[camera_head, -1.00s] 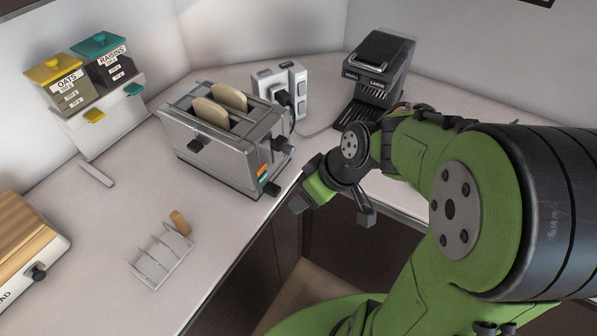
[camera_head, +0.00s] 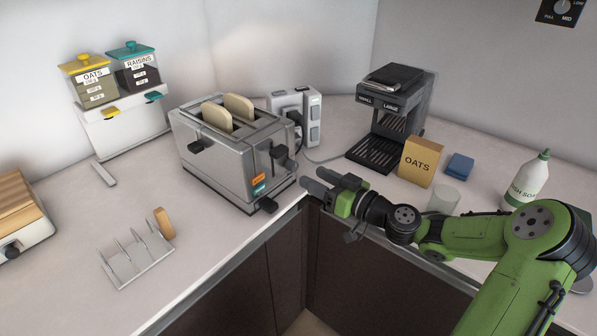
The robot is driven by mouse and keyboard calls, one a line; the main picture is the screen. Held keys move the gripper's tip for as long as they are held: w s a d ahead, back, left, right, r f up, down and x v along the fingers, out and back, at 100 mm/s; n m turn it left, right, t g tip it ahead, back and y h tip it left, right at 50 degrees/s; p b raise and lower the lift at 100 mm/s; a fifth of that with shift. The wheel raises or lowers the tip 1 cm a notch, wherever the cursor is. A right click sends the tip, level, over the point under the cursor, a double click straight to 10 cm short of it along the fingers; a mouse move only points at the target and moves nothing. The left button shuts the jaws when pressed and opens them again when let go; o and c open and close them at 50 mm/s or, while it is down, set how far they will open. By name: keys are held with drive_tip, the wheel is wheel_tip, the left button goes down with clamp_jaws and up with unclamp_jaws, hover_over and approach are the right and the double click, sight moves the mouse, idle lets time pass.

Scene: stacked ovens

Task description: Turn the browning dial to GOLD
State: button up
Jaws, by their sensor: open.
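The silver toaster (camera_head: 225,165) stands on the counter with two bread slices (camera_head: 238,106) in its slots. Its right end face carries black controls (camera_head: 279,153), an orange label (camera_head: 258,180) and a teal label below it. The browning dial's setting and the word GOLD are too small to read. My gripper (camera_head: 319,181) is open and empty, to the right of that end face near the counter's front edge. Its fingers point left toward the toaster, and a gap shows between them and the controls.
A black coffee machine (camera_head: 393,118), an oats box (camera_head: 417,162), a glass (camera_head: 443,199) and a soap bottle (camera_head: 527,181) stand behind my arm. A white socket block (camera_head: 292,112) is behind the toaster. A toast rack (camera_head: 138,257) lies front left. A wall dial (camera_head: 563,8) is upper right.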

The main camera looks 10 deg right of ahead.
sight(296, 168)
drive_tip(key=x, duration=0.6)
drive_tip(key=shift+w+a, duration=0.15)
clamp_jaws()
